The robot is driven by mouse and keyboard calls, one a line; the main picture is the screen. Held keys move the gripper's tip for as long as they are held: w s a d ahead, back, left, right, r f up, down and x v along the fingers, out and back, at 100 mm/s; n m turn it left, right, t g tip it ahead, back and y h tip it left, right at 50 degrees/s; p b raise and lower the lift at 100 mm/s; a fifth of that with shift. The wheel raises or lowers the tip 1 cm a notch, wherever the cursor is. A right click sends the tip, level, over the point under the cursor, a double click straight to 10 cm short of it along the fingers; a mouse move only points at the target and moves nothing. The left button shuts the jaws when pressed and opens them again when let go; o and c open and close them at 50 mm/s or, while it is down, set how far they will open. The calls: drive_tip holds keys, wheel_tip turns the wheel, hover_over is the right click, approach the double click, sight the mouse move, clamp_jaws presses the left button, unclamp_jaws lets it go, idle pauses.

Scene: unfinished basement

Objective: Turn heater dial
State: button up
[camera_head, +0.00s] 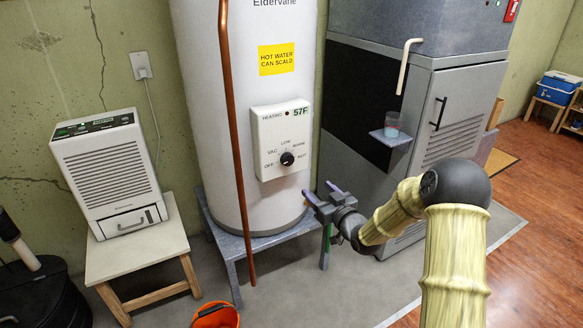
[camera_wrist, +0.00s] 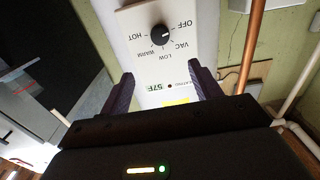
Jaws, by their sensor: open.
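The heater dial (camera_head: 287,159) is a round black knob on a white control panel (camera_head: 270,125) on the front of the white water heater (camera_head: 190,30). Around it are the labels OFF, VAC, LOW, WARM and HOT, and a 57F display sits above. My gripper (camera_head: 321,193) is open and empty, below and to the right of the panel, apart from the dial. In the wrist view the dial (camera_wrist: 159,35) shows upside down, beyond the two purple-grey fingers (camera_wrist: 165,92). The dial's white mark is too small to read surely.
A copper pipe (camera_head: 232,130) runs down the heater's front, left of the panel. A dehumidifier (camera_head: 110,165) stands on a wooden stool (camera_head: 140,257) at left. A grey furnace (camera_head: 455,105) with a small shelf holding a cup (camera_head: 391,124) stands right. An orange bucket (camera_head: 215,316) is at the bottom.

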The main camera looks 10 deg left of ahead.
sight(289, 161)
drive_tip(key=b+x, duration=0.1)
drive_tip(key=x, duration=1.6)
drive_tip(key=shift+w+a, duration=0.2)
drive_tip(key=shift+c, duration=0.4)
drive_tip(key=c, duration=0.9)
